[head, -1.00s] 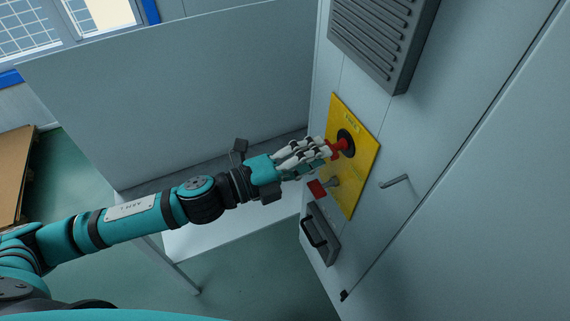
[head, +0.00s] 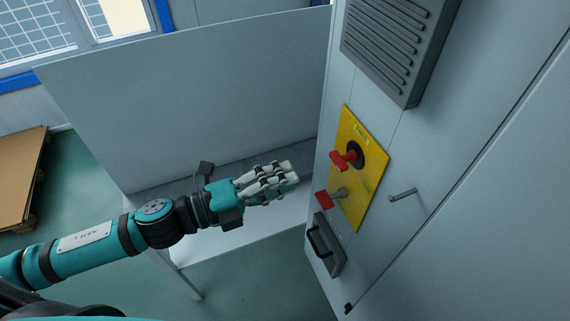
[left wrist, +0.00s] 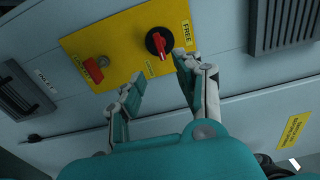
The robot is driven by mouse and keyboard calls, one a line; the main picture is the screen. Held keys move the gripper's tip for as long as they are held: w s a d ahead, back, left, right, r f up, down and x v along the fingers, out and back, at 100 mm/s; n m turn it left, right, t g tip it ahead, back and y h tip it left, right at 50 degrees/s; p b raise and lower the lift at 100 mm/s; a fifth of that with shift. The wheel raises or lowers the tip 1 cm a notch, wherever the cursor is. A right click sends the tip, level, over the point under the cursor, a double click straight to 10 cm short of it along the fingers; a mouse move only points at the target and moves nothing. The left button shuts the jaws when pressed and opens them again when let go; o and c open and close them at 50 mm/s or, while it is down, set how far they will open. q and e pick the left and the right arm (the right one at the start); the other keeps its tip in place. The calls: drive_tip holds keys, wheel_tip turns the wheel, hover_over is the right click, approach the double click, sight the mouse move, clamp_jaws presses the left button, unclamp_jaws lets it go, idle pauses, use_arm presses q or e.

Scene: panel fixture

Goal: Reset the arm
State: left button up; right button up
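My left gripper (head: 288,176) is in the middle of the head view, to the left of the yellow panel (head: 375,149) and apart from it. Its pale fingers point towards the panel. In the left wrist view the gripper (left wrist: 159,68) has its fingers spread with nothing between them. The panel carries a red handle (head: 344,160) on a black round base, and below it a red-tipped lever (head: 324,200). The left wrist view also shows the red handle (left wrist: 158,46), the red lever tip (left wrist: 92,69) and the word FREE on the panel (left wrist: 200,18). My right gripper is out of view.
The grey cabinet wall also bears a ribbed vent box (head: 400,45), a black-handled box (head: 325,246) and a small metal handle (head: 402,195). A pale table (head: 225,242) with an upright grey board (head: 190,105) stands behind and below my left arm.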

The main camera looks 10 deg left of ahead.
use_arm(q)
drive_tip(key=w+a+f+n+t+y, duration=0.4)
drive_tip(key=a+f+n+y, duration=0.3)
drive_tip(key=n+y, duration=0.65)
drive_tip(key=s+a+f+n+g, duration=0.4)
drive_tip(key=s+f+n, duration=0.15)
drive_tip(key=n, duration=0.25)
drive_tip(key=s+f+n+g, duration=0.6)
drive_tip(key=s+f+g, duration=0.15)
drive_tip(key=s, duration=0.45)
wheel_tip(320, 180, down, 26)
drive_tip(key=s, duration=0.2)
drive_tip(key=s+a+f+g+y, duration=0.1)
drive_tip(key=s+a+f+g, duration=0.1)
drive_tip(key=s+f, duration=1.4)
drive_tip(key=shift+s+a+f+m, duration=0.35)
drive_tip(key=shift+a+m, duration=0.1)
drive_tip(key=shift+a, duration=0.2)
